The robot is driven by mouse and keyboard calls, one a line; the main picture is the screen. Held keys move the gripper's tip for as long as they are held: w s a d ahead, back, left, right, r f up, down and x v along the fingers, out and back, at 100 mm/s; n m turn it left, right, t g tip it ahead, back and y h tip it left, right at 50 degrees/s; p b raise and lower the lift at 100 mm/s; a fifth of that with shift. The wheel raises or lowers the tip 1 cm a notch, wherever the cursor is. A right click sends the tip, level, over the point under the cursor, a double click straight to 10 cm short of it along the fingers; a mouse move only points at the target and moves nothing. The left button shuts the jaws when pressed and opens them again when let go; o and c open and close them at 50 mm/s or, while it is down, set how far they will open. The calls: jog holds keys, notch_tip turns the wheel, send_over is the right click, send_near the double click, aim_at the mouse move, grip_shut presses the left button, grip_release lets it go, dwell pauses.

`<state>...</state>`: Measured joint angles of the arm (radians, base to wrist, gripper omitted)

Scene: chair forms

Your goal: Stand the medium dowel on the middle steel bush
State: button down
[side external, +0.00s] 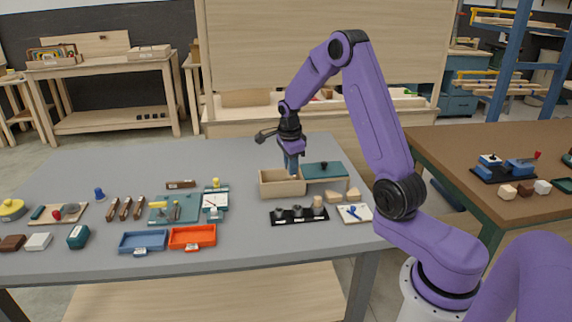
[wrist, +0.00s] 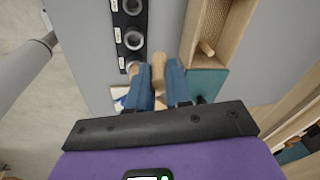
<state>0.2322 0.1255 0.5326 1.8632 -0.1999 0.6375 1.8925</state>
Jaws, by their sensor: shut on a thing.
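My gripper (side external: 291,162) is over the open wooden box in the side view. In the wrist view its blue fingers (wrist: 159,88) are shut on a pale wooden dowel (wrist: 158,68), which I take to be the medium dowel. In the side view the held dowel is hidden. The black strip (side external: 286,222) with steel bushes lies in front of the box, and the middle steel bush (side external: 298,212) looks empty; it also shows in the wrist view (wrist: 133,39). Another dowel (side external: 318,202) stands upright on the strip's right bush.
The wooden box (side external: 278,190) has a teal lid or panel (side external: 323,170) to its right. Another dowel (wrist: 206,48) lies in the box. Wooden blocks (side external: 340,195) and a white board with a blue piece (side external: 354,213) are right of the strip. An orange tray (side external: 192,237) is left.

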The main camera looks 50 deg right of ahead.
jog(key=shift+g+y, duration=0.4)
jog(key=shift+g, duration=0.3)
jog(key=shift+s+a+f, duration=0.1)
jog(key=shift+s+f, duration=0.4)
jog(key=shift+f, duration=1)
jog(key=shift+s+a+f, duration=0.1)
jog(key=shift+s+f, duration=0.45)
jog(key=shift+f, duration=1)
jog(key=shift+s+a+f, duration=0.1)
jog(key=shift+s+f, duration=0.4)
jog(key=shift+f, duration=1)
jog(key=shift+f, duration=1.2)
jog(key=shift+c, duration=2)
grip_release()
notch_tip(320, 180, up, 7)
